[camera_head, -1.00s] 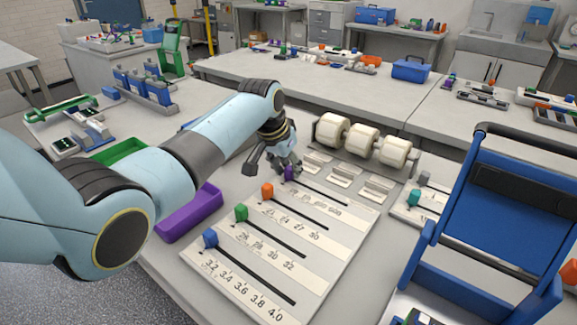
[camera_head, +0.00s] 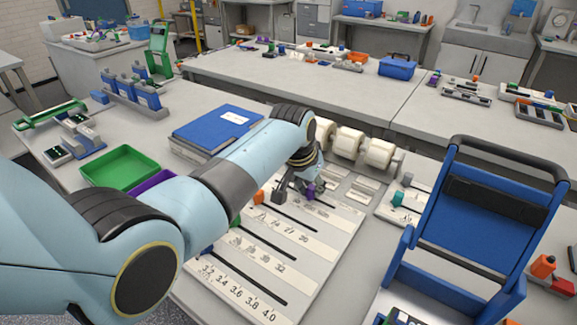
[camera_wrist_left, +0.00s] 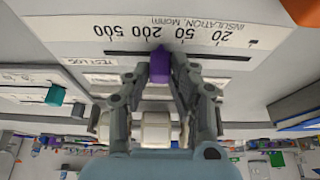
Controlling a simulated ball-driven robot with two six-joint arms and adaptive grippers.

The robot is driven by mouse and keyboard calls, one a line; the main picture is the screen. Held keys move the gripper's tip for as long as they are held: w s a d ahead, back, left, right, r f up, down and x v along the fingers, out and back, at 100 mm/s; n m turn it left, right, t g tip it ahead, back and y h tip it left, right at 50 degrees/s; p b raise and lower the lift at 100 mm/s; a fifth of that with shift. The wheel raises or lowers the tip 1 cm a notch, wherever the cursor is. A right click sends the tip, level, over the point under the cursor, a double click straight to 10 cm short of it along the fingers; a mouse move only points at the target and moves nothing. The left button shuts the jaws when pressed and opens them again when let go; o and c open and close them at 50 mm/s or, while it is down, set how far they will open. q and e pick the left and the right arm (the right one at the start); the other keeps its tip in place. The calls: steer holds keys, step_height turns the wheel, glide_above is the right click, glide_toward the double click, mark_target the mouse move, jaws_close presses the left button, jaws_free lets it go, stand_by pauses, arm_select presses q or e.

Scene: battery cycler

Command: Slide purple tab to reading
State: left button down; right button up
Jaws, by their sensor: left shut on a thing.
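The purple tab (camera_head: 310,190) stands in the farthest slot of the white scale board (camera_head: 325,250). In the left wrist view the purple tab (camera_wrist_left: 160,66) sits between the printed 50 and 200 of the insulation scale (camera_wrist_left: 165,30), which appears upside down. My left gripper (camera_head: 300,187) is at the tab, and its fingers (camera_wrist_left: 160,75) are closed on the tab's two sides. The orange tab (camera_head: 259,197) and green tab (camera_head: 235,220) are in nearer slots, partly behind my arm. My right gripper is not in view.
White rolls (camera_head: 348,141) on a holder stand just behind the board. A blue folder (camera_head: 220,125) and a green tray (camera_head: 122,167) lie to the left. A blue carrier with a black handle (camera_head: 478,215) stands at the right.

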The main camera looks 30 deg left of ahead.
arm_select(q)
steer(key=shift+s+d, duration=0.1)
steer(key=shift+d, duration=0.7)
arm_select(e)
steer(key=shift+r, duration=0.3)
arm_select(q)
steer(key=c, duration=1.2)
jaws_free()
steer(key=shift+a, duration=0.1)
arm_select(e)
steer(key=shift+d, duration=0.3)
arm_select(q)
steer(key=shift+o, duration=0.2)
steer(key=shift+r, duration=0.1)
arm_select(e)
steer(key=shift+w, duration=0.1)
arm_select(q)
steer(key=v, duration=1.1)
steer(key=shift+s+r, duration=0.25)
steer(key=shift+r, duration=0.1)
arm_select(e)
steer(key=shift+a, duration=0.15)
